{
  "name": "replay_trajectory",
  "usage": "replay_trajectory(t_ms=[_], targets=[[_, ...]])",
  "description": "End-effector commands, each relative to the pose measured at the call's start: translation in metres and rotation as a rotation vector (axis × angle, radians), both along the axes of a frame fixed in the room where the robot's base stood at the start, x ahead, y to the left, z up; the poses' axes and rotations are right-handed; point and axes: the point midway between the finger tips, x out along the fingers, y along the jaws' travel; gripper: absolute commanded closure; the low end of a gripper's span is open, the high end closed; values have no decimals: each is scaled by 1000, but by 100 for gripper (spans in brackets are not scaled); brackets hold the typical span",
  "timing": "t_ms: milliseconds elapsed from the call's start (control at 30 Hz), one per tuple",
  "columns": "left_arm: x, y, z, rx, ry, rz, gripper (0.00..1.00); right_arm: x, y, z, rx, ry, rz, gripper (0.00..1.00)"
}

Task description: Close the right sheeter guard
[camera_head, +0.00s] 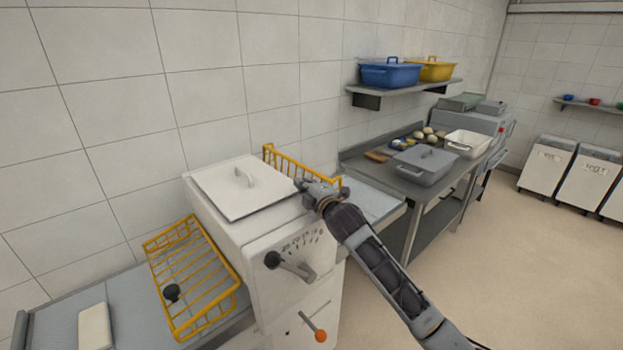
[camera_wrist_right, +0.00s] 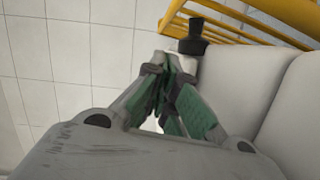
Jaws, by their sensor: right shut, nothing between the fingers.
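The sheeter (camera_head: 262,228) is a white machine with a flat lidded top. Its right guard (camera_head: 285,163) is a yellow wire frame at the sheeter's right side; it looks raised, and part of it is hidden behind my right gripper and arm. The right guard also shows at the top of the right wrist view (camera_wrist_right: 262,22), with a black knob (camera_wrist_right: 194,36) on it. My right gripper (camera_head: 303,186) is shut and empty beside the sheeter top. In the wrist view its fingertips (camera_wrist_right: 172,62) are close to the knob; I cannot tell whether they touch. My left gripper is not in view.
The left yellow guard (camera_head: 195,275) slopes over the left belt, where a pale block (camera_head: 95,327) lies. A steel table (camera_head: 405,172) with a grey lidded bin (camera_head: 425,165) stands to the right. A wall shelf (camera_head: 405,90) holds blue and yellow tubs. Floor at right is clear.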

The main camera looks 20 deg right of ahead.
Motion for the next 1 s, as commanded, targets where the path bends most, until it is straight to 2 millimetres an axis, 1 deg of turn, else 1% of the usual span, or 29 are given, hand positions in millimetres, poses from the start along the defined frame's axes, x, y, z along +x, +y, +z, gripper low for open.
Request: replay_trajectory(t_ms=[200,300,400,633,1000], targets=[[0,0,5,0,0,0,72,19,3,0,2,1,0,100],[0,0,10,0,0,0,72,22,-12,-2,-2,3,-1,100],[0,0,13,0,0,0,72,26,-22,-4,-1,2,0,100],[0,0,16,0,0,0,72,30,-34,-6,-1,1,0,100],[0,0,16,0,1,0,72,30,-35,-7,0,1,1,100]])
